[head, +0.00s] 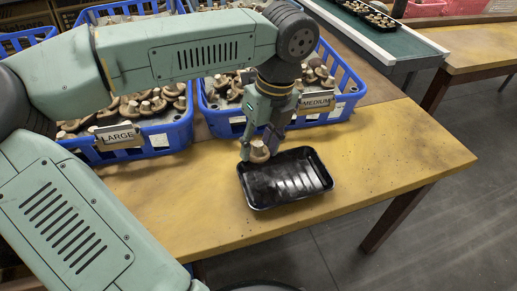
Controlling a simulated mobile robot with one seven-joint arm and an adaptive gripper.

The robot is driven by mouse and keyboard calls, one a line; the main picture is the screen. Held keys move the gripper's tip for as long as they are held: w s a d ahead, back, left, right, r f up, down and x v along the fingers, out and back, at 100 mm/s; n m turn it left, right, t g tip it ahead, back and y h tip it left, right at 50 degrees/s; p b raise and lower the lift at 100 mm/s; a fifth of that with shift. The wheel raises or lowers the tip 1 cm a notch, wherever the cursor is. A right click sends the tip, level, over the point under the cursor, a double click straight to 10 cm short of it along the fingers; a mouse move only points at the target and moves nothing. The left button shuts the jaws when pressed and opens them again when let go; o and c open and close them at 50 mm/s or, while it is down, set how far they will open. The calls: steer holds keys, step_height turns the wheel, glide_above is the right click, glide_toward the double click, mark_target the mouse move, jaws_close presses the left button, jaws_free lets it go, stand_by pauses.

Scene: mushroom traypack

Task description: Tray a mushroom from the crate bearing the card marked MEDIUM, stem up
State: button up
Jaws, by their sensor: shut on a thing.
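My gripper (257,146) is shut on a light brown mushroom (260,154). It holds the mushroom at the left back edge of the black tray (295,186). Whether the mushroom touches the tray, and which way its stem points, I cannot tell for sure. The tray lies on the wooden table and no mushroom shows inside it. Behind the gripper stands a blue crate (223,125) with mushrooms, bearing the card marked MEDIUM (317,102). My arm hides part of this crate.
Another blue crate (172,139) with mushrooms, bearing the card LARGE (118,137), stands to the left. A green conveyor (395,42) with filled trays is at the back right. The wooden table (400,150) is clear right of the tray.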

steer(key=shift+d+f, duration=0.2)
steer(key=shift+f, duration=0.05)
steer(key=shift+f+b, duration=1.5)
steer(key=shift+f, duration=1.75)
steer(key=o, duration=0.9)
steer(key=shift+r, duration=0.15)
steer(key=r, duration=0.4)
steer(key=d+r, duration=0.1)
steer(key=r, duration=0.2)
steer(key=d+r, duration=0.1)
steer(key=r, duration=0.3)
steer(key=shift+s+r, duration=0.1)
steer(key=shift+r, duration=0.2)
